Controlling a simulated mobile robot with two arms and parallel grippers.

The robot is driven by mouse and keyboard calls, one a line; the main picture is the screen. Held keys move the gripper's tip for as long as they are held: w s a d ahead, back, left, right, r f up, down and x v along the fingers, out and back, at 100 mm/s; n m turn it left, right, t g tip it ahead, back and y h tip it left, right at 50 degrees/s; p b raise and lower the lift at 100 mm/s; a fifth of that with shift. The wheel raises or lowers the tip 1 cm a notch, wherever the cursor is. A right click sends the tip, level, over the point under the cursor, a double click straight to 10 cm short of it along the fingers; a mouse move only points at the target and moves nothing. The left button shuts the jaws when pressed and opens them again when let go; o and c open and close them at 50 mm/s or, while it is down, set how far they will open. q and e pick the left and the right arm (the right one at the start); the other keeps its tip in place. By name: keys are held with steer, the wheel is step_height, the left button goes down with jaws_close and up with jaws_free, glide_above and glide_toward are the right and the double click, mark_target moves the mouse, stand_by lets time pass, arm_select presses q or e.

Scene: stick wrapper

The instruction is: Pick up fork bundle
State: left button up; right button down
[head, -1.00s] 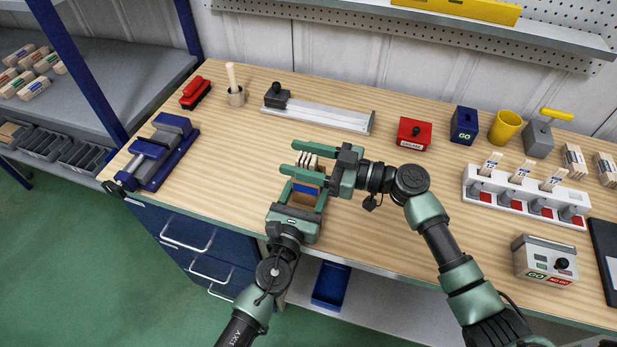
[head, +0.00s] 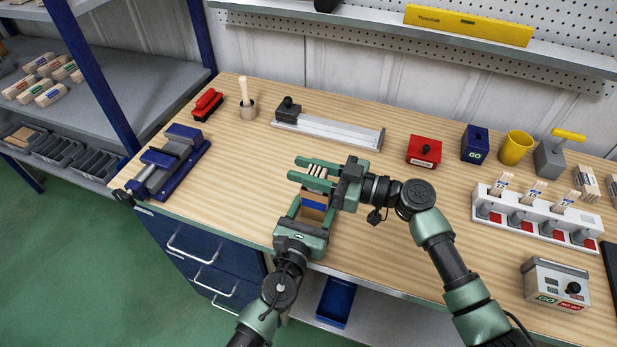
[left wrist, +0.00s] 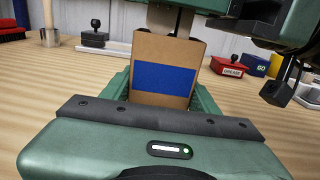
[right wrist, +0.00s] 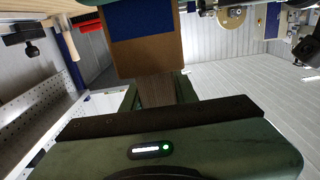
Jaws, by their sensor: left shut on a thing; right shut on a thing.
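A pale wooden fork bundle (head: 316,171) is clamped between the fingers of my right gripper (head: 313,173). It also shows in the right wrist view (right wrist: 156,90). My left gripper (head: 312,207) is shut on a brown cardboard sleeve with a blue band (head: 314,203). The sleeve stands upright, close beside the right gripper, and fills the left wrist view (left wrist: 163,78). Pale sticks (left wrist: 170,20) show above the sleeve's top edge. How far the bundle sits inside the sleeve is hidden.
A blue vise (head: 172,163) stands at the bench's left end. A metal rail (head: 328,130) lies behind the grippers. A red box (head: 424,151) and a white rack (head: 537,219) of labelled wooden bundles are to the right. Bare bench surrounds the grippers.

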step_height(320, 180, up, 17)
steer(key=shift+r, duration=0.2)
stand_by(0.3)
step_height(320, 180, up, 2)
stand_by(0.4)
arm_select(q)
steer(key=o, duration=1.4)
steer(key=shift+o, duration=0.2)
